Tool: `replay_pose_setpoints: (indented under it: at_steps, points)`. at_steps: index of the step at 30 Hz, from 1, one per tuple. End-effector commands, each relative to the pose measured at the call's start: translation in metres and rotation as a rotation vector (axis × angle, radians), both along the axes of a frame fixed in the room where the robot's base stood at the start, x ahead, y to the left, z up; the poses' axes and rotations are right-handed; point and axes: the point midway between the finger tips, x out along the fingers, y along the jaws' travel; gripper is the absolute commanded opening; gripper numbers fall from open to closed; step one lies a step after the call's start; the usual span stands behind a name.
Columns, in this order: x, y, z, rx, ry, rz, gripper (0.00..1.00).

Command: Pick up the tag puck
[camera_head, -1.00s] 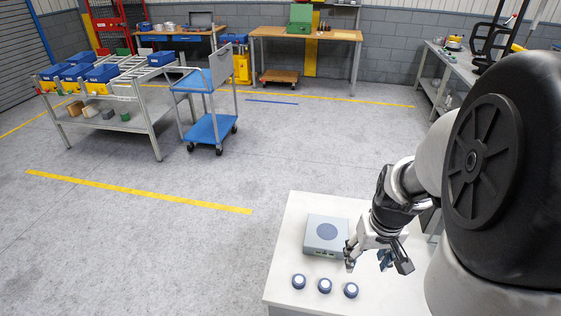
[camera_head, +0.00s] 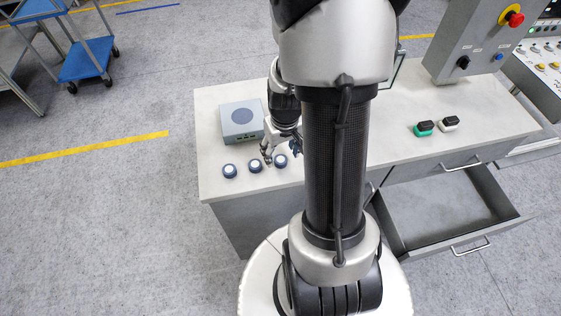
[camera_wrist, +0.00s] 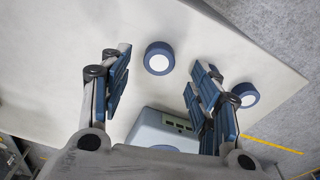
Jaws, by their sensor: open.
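Three round dark-blue pucks with white tops stand in a row near the table's front edge: a left puck (camera_head: 229,170), a middle puck (camera_head: 255,168) and a right puck (camera_head: 280,160). I cannot tell which is the tag puck. My gripper (camera_head: 282,153) is open and empty just at the right puck, partly hidden by my arm. In the wrist view, my gripper (camera_wrist: 160,88) has its fingers wide apart. One puck (camera_wrist: 158,58) lies ahead of the gap between them, and another puck (camera_wrist: 246,95) lies beyond the right finger.
A grey box with a round pad (camera_head: 241,122) stands behind the pucks on the white table (camera_head: 390,112). Green-and-black (camera_head: 424,128) and white-and-black (camera_head: 450,123) small items lie at the right. An open drawer (camera_head: 450,210) juts out below. A control box (camera_head: 478,45) stands at the back right.

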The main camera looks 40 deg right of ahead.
Motion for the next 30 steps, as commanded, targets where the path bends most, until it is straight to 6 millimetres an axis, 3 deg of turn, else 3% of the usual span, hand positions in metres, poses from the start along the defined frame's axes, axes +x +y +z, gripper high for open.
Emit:
replay_pose_setpoints:
  at_steps: [1,6,13,30]
  points:
    - [-0.001,0.0,-0.013,0.003,0.003,-0.002,0.56]
    - [0.002,-0.002,-0.035,0.003,0.002,0.0,0.56]
    - [0.003,-0.002,-0.036,0.001,0.0,0.0,0.56]
    - [0.003,-0.002,-0.035,0.001,0.001,0.0,0.19]
